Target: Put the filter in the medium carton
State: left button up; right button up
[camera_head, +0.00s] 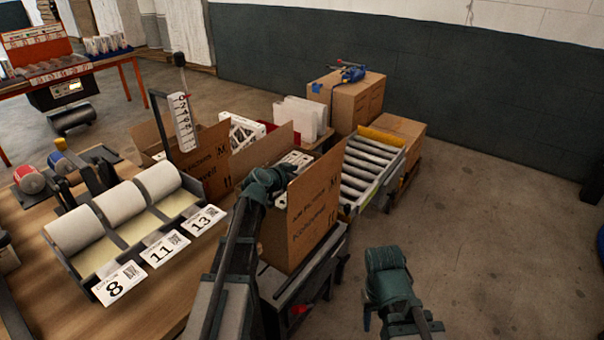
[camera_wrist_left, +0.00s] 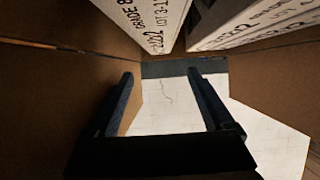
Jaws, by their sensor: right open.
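A brown open carton (camera_head: 312,210) printed with an M stands on a dark stand at the centre, with a white printed filter box (camera_head: 296,160) inside. My left gripper reaches over this carton; the arm hides its fingertips in the head view. In the left wrist view, my left gripper (camera_wrist_left: 165,95) is open and empty between brown cardboard walls (camera_wrist_left: 45,90). Two white printed boxes, one marked GRADE 8 (camera_wrist_left: 145,18) and another (camera_wrist_left: 255,25), show beyond the fingers. My right gripper (camera_head: 408,326) is open, low at the front, away from the cartons.
Another open M-marked carton (camera_head: 208,165) stands at left behind the table's white rolls (camera_head: 122,208) and the number cards 8, 11 and 13 (camera_head: 165,249). A roller conveyor (camera_head: 372,168) and closed boxes (camera_head: 358,103) stand behind.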

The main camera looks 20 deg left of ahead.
pick_arm(q)
jog(key=shift+r, duration=0.1)
jog(key=shift+r+p, duration=0.3)
jog(key=shift+p, duration=0.1)
jog(key=shift+r+p, duration=0.5)
jog(key=p+v, duration=0.4)
jog(key=v, duration=0.7)
jog(key=shift+s+a, duration=0.2)
jog(key=shift+s, duration=0.2)
